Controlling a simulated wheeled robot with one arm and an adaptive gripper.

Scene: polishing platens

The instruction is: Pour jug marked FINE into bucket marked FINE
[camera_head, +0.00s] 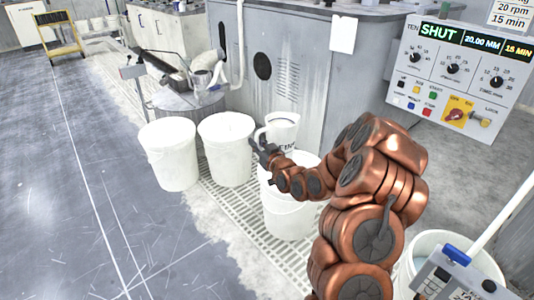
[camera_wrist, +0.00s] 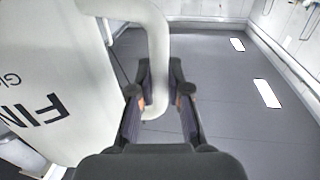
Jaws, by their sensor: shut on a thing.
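A white jug (camera_head: 283,132) is in my gripper (camera_head: 262,150), above and behind the right one of three white buckets. In the head view the jug looks about upright, with part of its dark lettering showing. In the wrist view the jug (camera_wrist: 45,85) fills the left side and reads "FIN", the rest cut off. My gripper (camera_wrist: 160,95) is shut on the jug's handle (camera_wrist: 158,45). The left bucket (camera_head: 170,158), middle bucket (camera_head: 227,150) and right bucket (camera_head: 288,212) show no readable marks. My arm partly covers the right bucket.
The buckets stand on a pale floor grating (camera_head: 222,200) beside a grey machine cabinet (camera_head: 275,70). A control panel (camera_head: 455,70) reads "SHUT". Another bucket (camera_head: 455,250) with a pole stands at lower right. A yellow cart (camera_head: 58,38) is far left. The left floor is clear.

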